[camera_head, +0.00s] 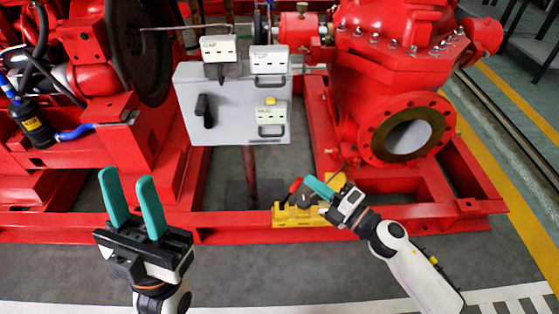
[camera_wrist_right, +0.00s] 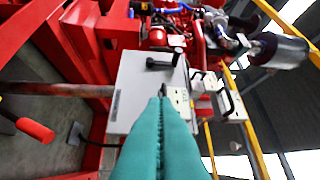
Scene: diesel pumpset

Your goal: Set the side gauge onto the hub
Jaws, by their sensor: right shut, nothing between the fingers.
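Three white boxes with dark slots and handles are at the grey cabinet. One marked GAP (camera_head: 218,47) and one marked TOP (camera_head: 269,60) are at its top. A third box (camera_head: 271,114), its label too small to read surely, is on the lower right of its front; I cannot tell whether it is the side gauge. A dark disc (camera_head: 262,22) on the shaft line behind may be the hub, partly hidden. My left gripper (camera_head: 133,207) is open and empty, low at the left. My right gripper (camera_head: 320,188) is shut and empty near a yellow block; its closed fingers (camera_wrist_right: 160,120) point toward the cabinet.
The grey cabinet (camera_head: 222,112) has a black handle and stands before the red frame. The yellow block (camera_head: 300,217) and a red-handled tool (camera_head: 296,185) are beside my right gripper. The red pump (camera_head: 400,80) is at the right, the dark flywheel (camera_head: 138,50) at the left. Floor in front is clear.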

